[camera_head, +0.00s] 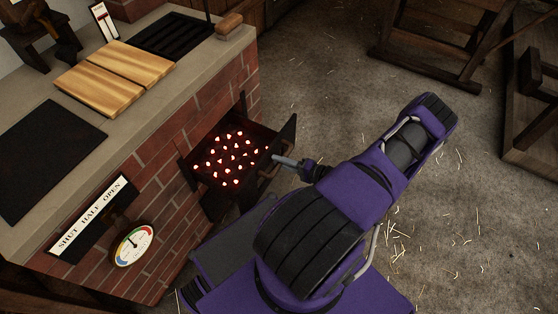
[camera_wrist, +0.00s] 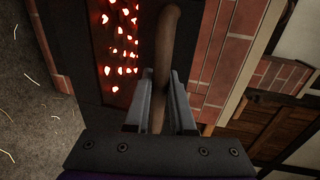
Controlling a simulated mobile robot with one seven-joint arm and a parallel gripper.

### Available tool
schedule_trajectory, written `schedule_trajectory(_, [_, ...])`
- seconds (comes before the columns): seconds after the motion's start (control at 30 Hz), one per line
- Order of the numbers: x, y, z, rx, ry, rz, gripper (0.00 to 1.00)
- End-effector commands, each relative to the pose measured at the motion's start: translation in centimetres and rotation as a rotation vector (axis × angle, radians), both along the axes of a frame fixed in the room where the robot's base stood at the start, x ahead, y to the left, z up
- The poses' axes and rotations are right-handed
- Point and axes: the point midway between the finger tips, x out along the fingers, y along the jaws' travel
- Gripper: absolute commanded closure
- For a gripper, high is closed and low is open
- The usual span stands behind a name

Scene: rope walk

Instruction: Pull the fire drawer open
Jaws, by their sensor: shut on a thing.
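The fire drawer (camera_head: 201,198) stands out from the brick front in the head view, with glowing red coals (camera_head: 231,155) showing inside it. Its dark front panel (camera_head: 285,136) is apart from the bricks. A brown bar handle (camera_wrist: 167,50) runs between my gripper's fingers (camera_wrist: 160,105) in the wrist view. My gripper (camera_head: 277,161) is shut on this handle at the drawer's front. In the wrist view the coals (camera_wrist: 121,40) show just left of the handle.
The brick hearth (camera_head: 165,165) has a stone top with wooden boards (camera_head: 115,75) and a dark grate (camera_head: 160,37). A lever plate marked SHUT HALF OPEN (camera_head: 92,217) and a round gauge (camera_head: 133,245) are on its front. Wooden frames (camera_head: 440,40) stand at upper right. The straw-strewn floor (camera_head: 330,90) is clear between.

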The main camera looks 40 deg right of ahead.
Motion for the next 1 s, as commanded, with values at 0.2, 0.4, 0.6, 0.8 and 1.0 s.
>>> schedule_trajectory(0.2, [0.0,0.0,0.0,0.0,0.0,-0.001,0.63])
schedule_trajectory(0.4, [0.0,0.0,0.0,0.0,0.0,-0.001,0.48])
schedule_trajectory(0.6, [-0.1,-0.1,0.0,-0.001,0.0,-0.001,0.48])
schedule_trajectory(0.8, [-2.2,-0.9,0.5,-0.001,0.002,-0.003,0.48])
schedule_trajectory(1.0, [-6.5,-2.6,1.5,-0.004,0.002,-0.004,0.48])
